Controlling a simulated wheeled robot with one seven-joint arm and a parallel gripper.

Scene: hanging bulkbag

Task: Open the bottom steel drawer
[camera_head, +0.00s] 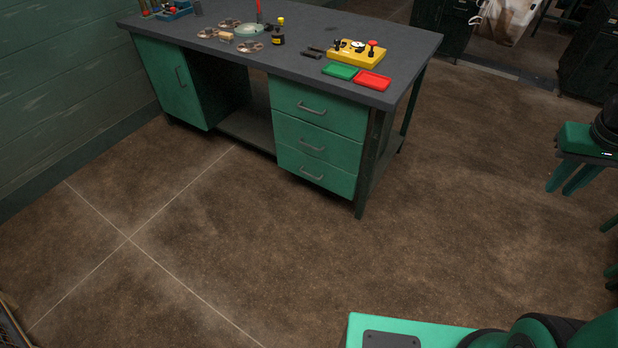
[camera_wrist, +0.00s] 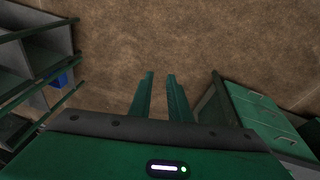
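The bottom drawer (camera_head: 330,181) is the lowest of three green drawers under the right end of the workbench. Its grey bar handle (camera_head: 311,174) faces the open floor. The drawer looks closed, flush with the middle drawer (camera_head: 318,146) and top drawer (camera_head: 325,112). My gripper (camera_head: 565,190) is at the right edge of the head view, well apart from the drawers. In the wrist view my gripper (camera_wrist: 160,75) points at bare floor, its two green fingers apart with nothing between them. A green drawer unit (camera_wrist: 262,110) with handles shows at right there; I cannot tell whether it is the same one.
The workbench (camera_head: 300,55) has a dark top holding a yellow block (camera_head: 357,55), a green tray (camera_head: 340,71) and a red tray (camera_head: 371,81). A green door cabinet (camera_head: 177,85) is at its left end. Brown floor before the drawers is clear. Shelves (camera_wrist: 38,60) show in the wrist view.

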